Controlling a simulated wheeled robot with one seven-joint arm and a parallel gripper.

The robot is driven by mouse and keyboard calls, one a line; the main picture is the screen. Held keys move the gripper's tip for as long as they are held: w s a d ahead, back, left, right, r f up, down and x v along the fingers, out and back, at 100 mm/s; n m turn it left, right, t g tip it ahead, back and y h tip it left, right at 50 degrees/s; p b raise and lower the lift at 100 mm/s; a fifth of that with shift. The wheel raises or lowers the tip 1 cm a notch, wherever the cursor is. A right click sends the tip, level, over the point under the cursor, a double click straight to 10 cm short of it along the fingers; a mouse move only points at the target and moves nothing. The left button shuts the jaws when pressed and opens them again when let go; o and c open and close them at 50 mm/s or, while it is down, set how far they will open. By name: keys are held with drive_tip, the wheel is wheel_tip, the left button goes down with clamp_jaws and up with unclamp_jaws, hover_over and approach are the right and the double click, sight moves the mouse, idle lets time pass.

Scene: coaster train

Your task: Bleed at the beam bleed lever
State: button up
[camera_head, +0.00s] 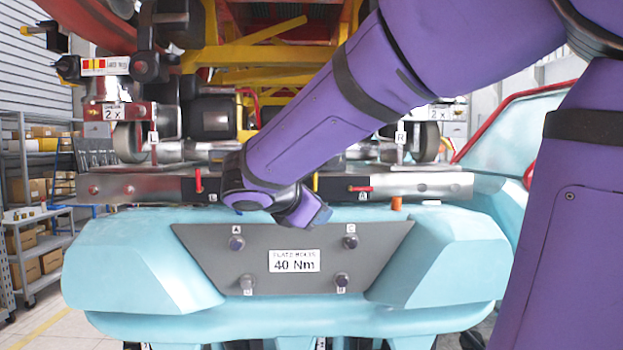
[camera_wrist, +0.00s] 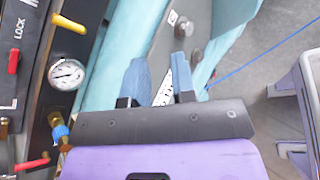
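In the wrist view a yellow lever (camera_wrist: 68,23) sits on the beam beside a round pressure gauge (camera_wrist: 67,75). The yellow lever also shows upright in the head view (camera_head: 315,182). I read no label naming the bleed lever. A red lever (camera_wrist: 32,163) and a blue-and-brass fitting (camera_wrist: 59,131) lie further along the beam.
The grey plate (camera_head: 205,240) bears several bolts and a 40 Nm label. A red lever (camera_wrist: 13,60) stands by the LOCK marking. The turquoise nose (camera_head: 135,270) bulges at both sides. A shelf with boxes (camera_head: 35,235) stands left. A blue cable (camera_wrist: 262,55) crosses the floor.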

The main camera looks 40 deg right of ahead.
sight(313, 177)
drive_tip(key=w+r+n+t+h, duration=0.1)
drive_tip(key=w+n, duration=0.1)
drive_tip(key=w, duration=0.1)
drive_tip(key=w+r+n+t+h, duration=0.1)
drive_tip(key=w+n, duration=0.1)
drive_tip(key=w, duration=0.2)
drive_tip(key=w+r+n+t+h, duration=0.1)
drive_tip(key=w+r+n+h, duration=0.1)
drive_tip(key=w+n, duration=0.1)
drive_tip(key=shift+w+d+r, duration=0.1)
drive_tip(key=shift+w+d, duration=0.05)
drive_tip(key=shift+w, duration=0.1)
drive_tip(key=x, duration=1)
drive_tip(key=shift+w+d, duration=0.15)
drive_tip(key=shift+d, duration=0.15)
drive_tip(key=shift+c, duration=0.5)
clamp_jaws()
